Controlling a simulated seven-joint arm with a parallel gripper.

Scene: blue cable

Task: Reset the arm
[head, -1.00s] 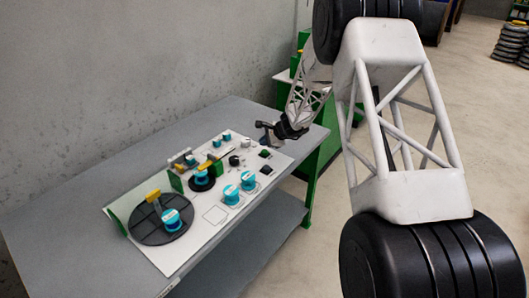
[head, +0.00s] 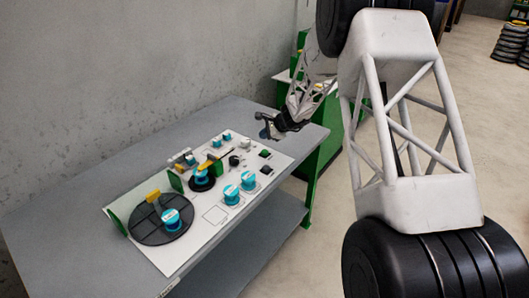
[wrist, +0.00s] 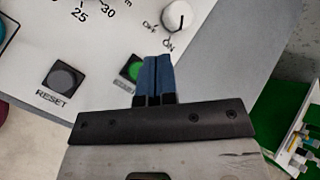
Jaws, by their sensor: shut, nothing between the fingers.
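My gripper (head: 268,127) is over the far right corner of the table in the head view, beyond the end of the white panel. Its blue fingers (wrist: 158,70) are together and empty in the wrist view. They show just right of a green button (wrist: 132,68), partly covering its label; height above the surface is hard to tell. A white knob (wrist: 178,16) marked OFF and ON is above the fingertips in the picture.
The white panel (head: 215,215) holds several blue spools, a dark round disc (head: 148,228) and green blocks. The grey table (head: 70,210) stands against a concrete wall (head: 120,70). A green cabinet (head: 322,165) is beyond the table's far end.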

